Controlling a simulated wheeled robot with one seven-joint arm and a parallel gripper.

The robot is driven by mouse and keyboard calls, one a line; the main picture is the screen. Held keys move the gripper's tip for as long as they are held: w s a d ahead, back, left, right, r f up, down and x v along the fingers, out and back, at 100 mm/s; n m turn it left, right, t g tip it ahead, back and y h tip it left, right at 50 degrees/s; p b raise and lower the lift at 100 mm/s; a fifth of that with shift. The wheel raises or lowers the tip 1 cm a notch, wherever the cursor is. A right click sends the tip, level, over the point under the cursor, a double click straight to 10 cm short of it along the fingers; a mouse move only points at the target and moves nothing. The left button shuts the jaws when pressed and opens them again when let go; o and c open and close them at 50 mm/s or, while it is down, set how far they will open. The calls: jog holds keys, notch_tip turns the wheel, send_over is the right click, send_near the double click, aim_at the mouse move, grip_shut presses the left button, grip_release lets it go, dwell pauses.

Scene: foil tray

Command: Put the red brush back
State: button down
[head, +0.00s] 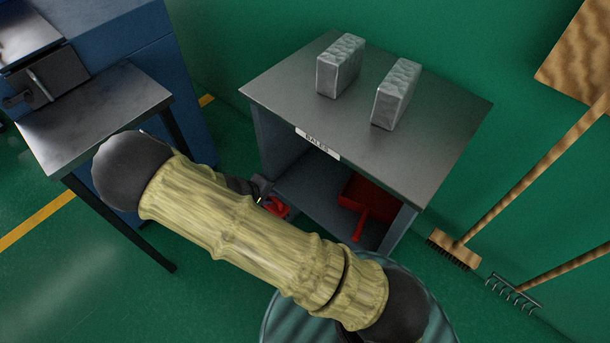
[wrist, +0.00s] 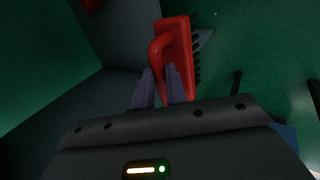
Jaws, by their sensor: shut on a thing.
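The red brush (wrist: 180,45) has dark bristles along its right side in the wrist view. My gripper (wrist: 161,76) is shut on its looped red handle. In the head view only part of the brush (head: 276,207) shows past my sleeved arm, at the front left of the open shelf under the table. My gripper is mostly hidden behind the arm there. A red dustpan (head: 370,195) sits inside the shelf to the right of the brush, with its handle toward the front. My arm covers part of the shelf opening.
The grey table (head: 440,140) labelled BALES bears two silvery blocks (head: 340,65) (head: 397,93). A broom (head: 455,246) and a rake (head: 515,290) stand at the right. A smaller metal table (head: 95,105) stands at the left, with green floor between.

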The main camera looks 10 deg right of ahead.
jog(key=w+d, duration=0.8)
jog(key=d, duration=0.3)
jog(key=shift+w+d+b, duration=0.2)
jog(key=shift+d+b, duration=0.1)
jog(key=shift+d, duration=0.1)
jog(key=shift+w+d+f+b, duration=0.15)
jog(key=shift+f+b, duration=0.1)
jog(key=shift+f, duration=0.35)
jog(key=shift+w+d+f+b, duration=0.1)
jog(key=shift+d+f+b, duration=0.1)
jog(key=shift+f, duration=0.4)
jog(key=shift+w+d+f+b, duration=0.15)
jog(key=shift+f+b, duration=0.1)
jog(key=shift+f, duration=0.35)
